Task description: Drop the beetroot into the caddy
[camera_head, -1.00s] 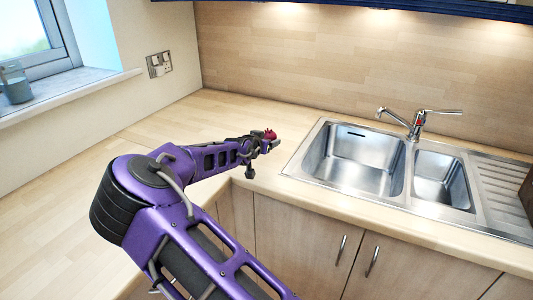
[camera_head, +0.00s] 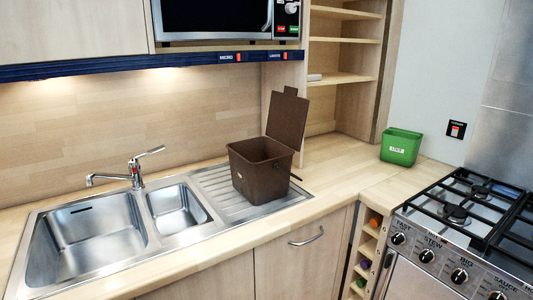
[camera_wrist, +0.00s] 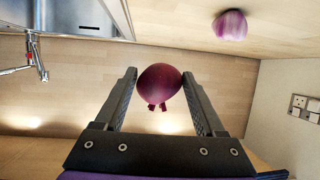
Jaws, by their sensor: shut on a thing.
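My gripper (camera_wrist: 160,102) is shut on the beetroot (camera_wrist: 159,82), a round dark red-purple root with short stubs, held between the fingertips in the wrist view. The brown caddy (camera_head: 251,179) stands upright on the draining board in the head view, with its lid (camera_head: 287,118) raised open. Its inside is dark, so I cannot tell what it holds. My gripper and the beetroot are out of the head view; the wrist view shows them near the sink and the worktop, away from the caddy.
A blurred purple-and-white round thing (camera_wrist: 230,25) shows on the worktop in the wrist view. The sink with its tap (camera_head: 135,172) lies left of the caddy. A green tub (camera_head: 400,148) stands on the worktop right of it, beside the hob (camera_head: 470,200). A microwave (camera_head: 225,18) is above.

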